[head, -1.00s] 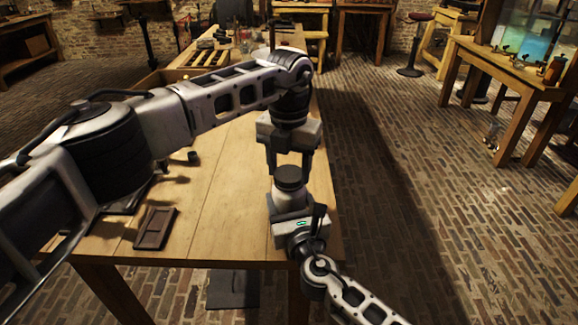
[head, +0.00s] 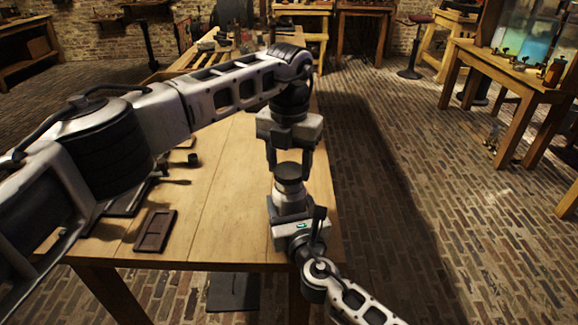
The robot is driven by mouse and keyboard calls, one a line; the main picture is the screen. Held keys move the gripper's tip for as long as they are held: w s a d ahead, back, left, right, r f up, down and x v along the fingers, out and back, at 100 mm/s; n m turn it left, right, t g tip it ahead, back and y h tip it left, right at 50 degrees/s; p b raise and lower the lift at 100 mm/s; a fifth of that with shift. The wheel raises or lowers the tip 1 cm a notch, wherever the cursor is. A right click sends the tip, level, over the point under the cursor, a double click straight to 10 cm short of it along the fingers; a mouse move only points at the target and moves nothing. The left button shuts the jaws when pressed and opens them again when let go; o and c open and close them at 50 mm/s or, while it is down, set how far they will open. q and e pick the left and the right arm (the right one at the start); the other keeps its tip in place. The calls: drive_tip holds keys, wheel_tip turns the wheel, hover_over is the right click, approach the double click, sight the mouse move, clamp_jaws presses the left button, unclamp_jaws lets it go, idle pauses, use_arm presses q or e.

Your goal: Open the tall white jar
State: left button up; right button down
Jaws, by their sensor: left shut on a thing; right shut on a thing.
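The tall white jar (head: 290,200) stands upright near the right edge of the wooden table, with its dark lid (head: 288,170) on top. My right gripper (head: 291,212) comes from the front and is shut on the jar's body; its fingers are partly hidden. My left gripper (head: 289,165) points down from above, its two fingers on either side of the lid, shut on it. A light band shows just under the lid; I cannot tell whether the lid is loose.
A dark shallow tray (head: 155,230) lies on the wooden table (head: 225,190) to the left. A small dark cup (head: 193,158) and a spoon-like tool (head: 178,181) are behind it. The table between tray and jar is clear.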

sight(289, 170)
use_arm(q)
drive_tip(key=shift+r, duration=0.4)
use_arm(e)
drive_tip(key=shift+f, duration=0.1)
use_arm(q)
drive_tip(key=shift+r, duration=0.1)
drive_tip(key=shift+r, duration=1.9)
use_arm(e)
drive_tip(key=shift+c, duration=1.3)
unclamp_jaws()
drive_tip(key=shift+s, duration=0.1)
